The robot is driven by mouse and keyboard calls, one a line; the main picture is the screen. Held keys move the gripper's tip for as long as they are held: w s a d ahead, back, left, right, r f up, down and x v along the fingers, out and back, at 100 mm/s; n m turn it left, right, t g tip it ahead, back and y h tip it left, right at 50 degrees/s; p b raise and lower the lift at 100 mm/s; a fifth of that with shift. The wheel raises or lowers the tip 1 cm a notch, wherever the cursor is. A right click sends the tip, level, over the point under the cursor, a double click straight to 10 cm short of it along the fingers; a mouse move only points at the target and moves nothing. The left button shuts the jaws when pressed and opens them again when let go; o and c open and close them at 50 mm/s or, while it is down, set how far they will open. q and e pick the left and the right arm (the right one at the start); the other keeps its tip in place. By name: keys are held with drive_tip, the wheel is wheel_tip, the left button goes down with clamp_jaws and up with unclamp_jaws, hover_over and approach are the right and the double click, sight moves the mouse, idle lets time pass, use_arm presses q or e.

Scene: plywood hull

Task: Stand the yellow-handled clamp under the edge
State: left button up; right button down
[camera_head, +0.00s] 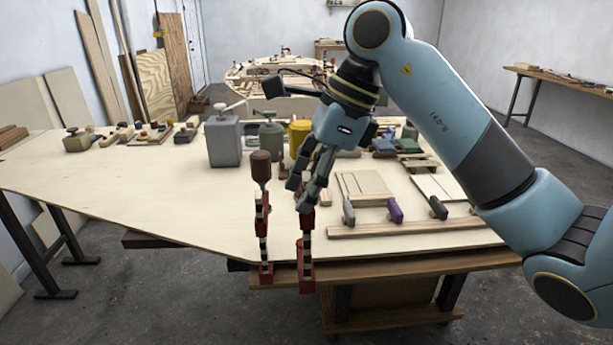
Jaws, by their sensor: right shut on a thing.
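My right gripper (302,196) points down over the front edge of the plywood panel (150,195). It is shut on an upright clamp with a red and dark striped body (306,250). The gripper covers the top of this clamp, so its handle cannot be made out. The clamp's lower red end overlaps the wooden ledge (400,272) below the panel edge; I cannot tell whether it touches. A similar clamp with a brown handle (261,167) stands upright at the edge, just left. My left gripper is not in view.
Behind the gripper stand a grey canister (223,143), a green can (271,137) and something yellow (299,132), partly hidden. To the right, a wooden strip (410,228) and small coloured-handled tools lie on the panel.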

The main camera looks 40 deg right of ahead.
sight(307, 234)
wheel_tip(307, 234, down, 9)
drive_tip(key=b, duration=0.4)
drive_tip(key=shift+r, duration=0.2)
drive_tip(key=shift+w+d+b, duration=0.2)
drive_tip(key=shift+w+b, duration=0.15)
drive_tip(key=shift+b, duration=0.85)
idle(0.5)
drive_tip(key=shift+w, duration=0.1)
drive_tip(key=shift+w+d+b, duration=0.55)
drive_tip(key=shift+w+d, duration=0.05)
drive_tip(key=shift+w, duration=0.35)
drive_tip(key=shift+w+d+b, duration=0.55)
drive_tip(key=shift+w, duration=0.35)
drive_tip(key=shift+w+d+b, duration=0.45)
drive_tip(key=shift+w, duration=0.25)
drive_tip(key=shift+w+d+b, duration=0.4)
drive_tip(key=shift+w, duration=0.35)
drive_tip(key=shift+w+d+b, duration=0.45)
drive_tip(key=shift+w, duration=0.25)
